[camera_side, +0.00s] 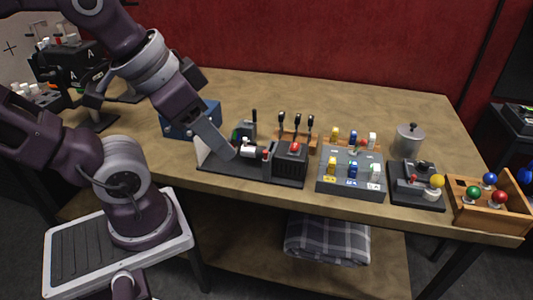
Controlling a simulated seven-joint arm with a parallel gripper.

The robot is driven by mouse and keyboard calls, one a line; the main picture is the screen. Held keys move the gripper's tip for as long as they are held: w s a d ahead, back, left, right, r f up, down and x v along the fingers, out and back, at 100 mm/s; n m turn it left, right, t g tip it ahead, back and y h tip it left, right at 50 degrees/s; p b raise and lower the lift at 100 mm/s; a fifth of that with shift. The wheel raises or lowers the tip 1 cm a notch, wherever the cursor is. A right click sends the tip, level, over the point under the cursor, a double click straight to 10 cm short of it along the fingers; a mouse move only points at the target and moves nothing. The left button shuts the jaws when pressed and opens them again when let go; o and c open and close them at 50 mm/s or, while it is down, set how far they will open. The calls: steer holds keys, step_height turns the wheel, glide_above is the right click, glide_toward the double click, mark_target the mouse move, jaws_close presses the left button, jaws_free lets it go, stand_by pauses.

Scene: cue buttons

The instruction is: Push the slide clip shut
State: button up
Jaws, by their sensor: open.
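My gripper (228,150) is at the left part of a dark base plate (222,176) on the wooden table. Its long grey finger slants down to the right, and its tip is beside a small white cylinder piece (249,152). I cannot tell whether it touches that piece. The gripper is open, though its fingers overlap in this view. A black block with a red button (295,147) stands at the plate's right end. The slide clip cannot be told apart for certain among the small parts on the plate; part of the plate is hidden behind the finger.
Behind the plate stand a blue box (201,120) and a wooden rack with black levers (296,137). To the right are a grey box with coloured switches (350,184), a joystick box (416,190), a metal canister (409,139) and a wooden tray (483,217) of coloured balls. The back of the table is clear.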

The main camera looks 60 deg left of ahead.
steer(key=shift+m+g, duration=0.4)
steer(key=r, duration=0.4)
steer(key=shift+a+r, duration=0.25)
steer(key=shift+a, duration=0.05)
steer(key=shift+c, duration=0.7)
steer(key=m+g+y, duration=0.4)
steer(key=m+y, duration=1.4)
glide_above(267, 153)
steer(key=d, duration=0.4)
steer(key=shift+n+g, duration=0.4)
steer(key=f, duration=2.1)
steer(key=shift+a+f, duration=0.2)
steer(key=shift+a, duration=0.15)
steer(key=a, duration=0.6)
steer(key=shift+a, duration=0.45)
jaws_close()
